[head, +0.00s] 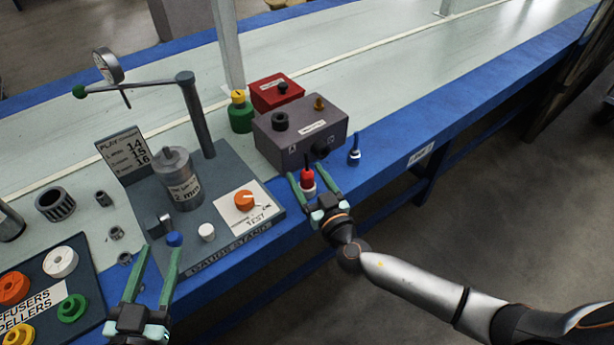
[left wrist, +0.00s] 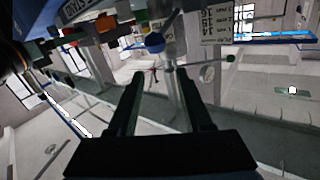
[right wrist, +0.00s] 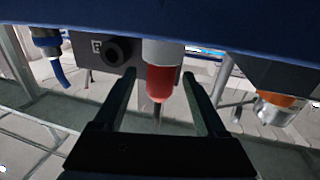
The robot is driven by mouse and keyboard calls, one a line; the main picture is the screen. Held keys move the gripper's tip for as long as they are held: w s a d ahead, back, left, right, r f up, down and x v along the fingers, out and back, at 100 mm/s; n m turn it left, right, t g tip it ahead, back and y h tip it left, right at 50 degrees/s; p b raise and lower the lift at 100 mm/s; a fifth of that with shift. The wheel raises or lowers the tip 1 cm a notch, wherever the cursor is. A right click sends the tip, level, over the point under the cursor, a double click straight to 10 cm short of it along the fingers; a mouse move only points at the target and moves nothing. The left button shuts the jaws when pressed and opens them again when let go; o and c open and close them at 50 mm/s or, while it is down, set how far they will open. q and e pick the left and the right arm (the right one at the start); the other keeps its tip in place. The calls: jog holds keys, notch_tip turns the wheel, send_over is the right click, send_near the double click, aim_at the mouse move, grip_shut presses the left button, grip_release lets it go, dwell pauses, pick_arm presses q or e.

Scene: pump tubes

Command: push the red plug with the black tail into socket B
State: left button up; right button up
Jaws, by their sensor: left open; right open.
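The red plug (head: 307,176) stands upright at the table's blue front edge, on a white base (head: 309,190). In the right wrist view the red plug (right wrist: 160,84) hangs between the fingers, with a thin dark tail. My right gripper (head: 311,173) is open, one finger on each side of the plug; no clear contact shows. The grey-purple box (head: 285,148) stands just behind it, with a dark round socket (head: 320,148) on its front. The right wrist view shows a dark socket (right wrist: 113,52) beside a small letter, probably B. My left gripper (head: 160,252) is open and empty near the gauge stand.
A blue plug (head: 354,155) stands right of the box. A red box (head: 277,92) and a green cylinder with yellow top (head: 240,115) are behind. The gauge stand (head: 225,235) is left, with a blue knob (head: 174,239) close to my left gripper.

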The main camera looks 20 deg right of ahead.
jog(key=shift+w, duration=0.2)
grip_shut()
dwell(0.5)
